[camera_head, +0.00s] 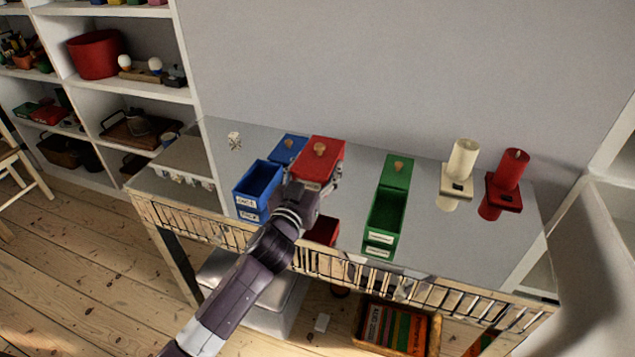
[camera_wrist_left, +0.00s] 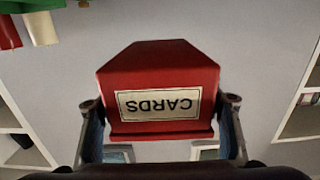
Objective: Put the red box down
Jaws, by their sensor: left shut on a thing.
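The red box (camera_head: 318,158), with a wooden knob on its lid, is in the grip of my left gripper (camera_head: 312,190) above the table in the head view. In the left wrist view the red box (camera_wrist_left: 158,85) shows a "CARDS" label that appears upside down. The fingers of my left gripper (camera_wrist_left: 160,120) are on either side of it. A red patch on the glossy tabletop (camera_head: 440,240) below looks like its reflection. The arm hides part of the tabletop under the box. My right gripper is not in view.
An open blue box (camera_head: 258,190) stands close to the left, its blue lid (camera_head: 290,148) behind it. An open green box (camera_head: 385,218) stands to the right, with a green lid (camera_head: 397,170). A cream candle (camera_head: 462,160) and a red candle (camera_head: 511,170) stand farther right.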

